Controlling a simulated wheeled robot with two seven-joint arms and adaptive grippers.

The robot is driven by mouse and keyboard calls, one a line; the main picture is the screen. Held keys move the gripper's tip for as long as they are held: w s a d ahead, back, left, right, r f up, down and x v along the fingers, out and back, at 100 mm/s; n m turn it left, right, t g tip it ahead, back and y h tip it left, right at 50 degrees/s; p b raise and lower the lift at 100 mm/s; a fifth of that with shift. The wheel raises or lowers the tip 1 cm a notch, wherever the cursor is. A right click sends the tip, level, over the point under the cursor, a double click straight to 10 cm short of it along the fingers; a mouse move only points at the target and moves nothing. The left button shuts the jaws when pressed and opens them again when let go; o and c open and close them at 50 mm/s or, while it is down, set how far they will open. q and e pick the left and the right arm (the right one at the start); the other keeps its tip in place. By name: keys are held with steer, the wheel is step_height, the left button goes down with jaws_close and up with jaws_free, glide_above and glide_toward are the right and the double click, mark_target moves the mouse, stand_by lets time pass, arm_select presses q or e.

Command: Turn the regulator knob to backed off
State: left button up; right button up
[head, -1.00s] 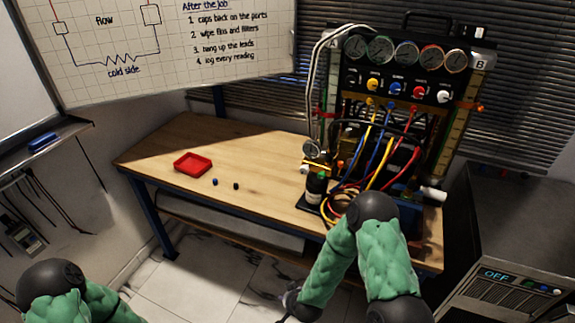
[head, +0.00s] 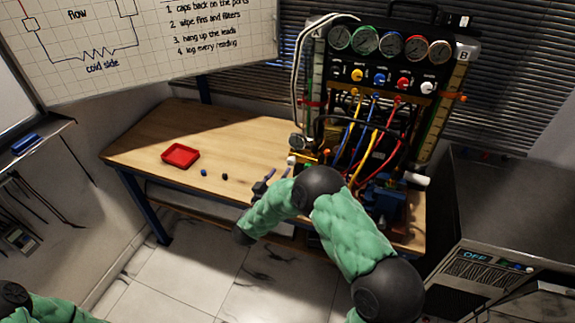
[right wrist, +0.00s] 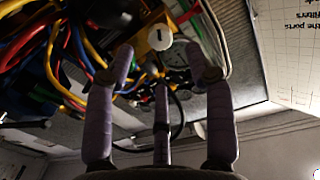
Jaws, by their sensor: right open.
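The regulator's knob (head: 291,160) is white and sits low at the left front of the gauge rig (head: 384,75), below a small round gauge (head: 297,142). In the right wrist view the knob (right wrist: 160,37) shows as a white disc with a short dark mark, beside a yellow body (right wrist: 152,60). My right gripper (head: 272,179) is open and empty, to the left of and nearer than the knob. In the right wrist view its fingers (right wrist: 163,66) point toward the knob, which appears between them, apart from the tips. My left gripper is out of view.
Yellow, blue and red hoses (head: 372,130) hang in front of the rig. A red tray (head: 181,155), a blue cap (head: 204,173) and a black cap (head: 224,177) lie on the bench (head: 135,150). The bench's left part is mostly clear. A grey OFF-display unit (head: 490,240) stands right.

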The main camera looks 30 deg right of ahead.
mark_target(290, 164)
steer(key=b+x, duration=0.1)
steer(key=x, duration=0.6)
jaws_close()
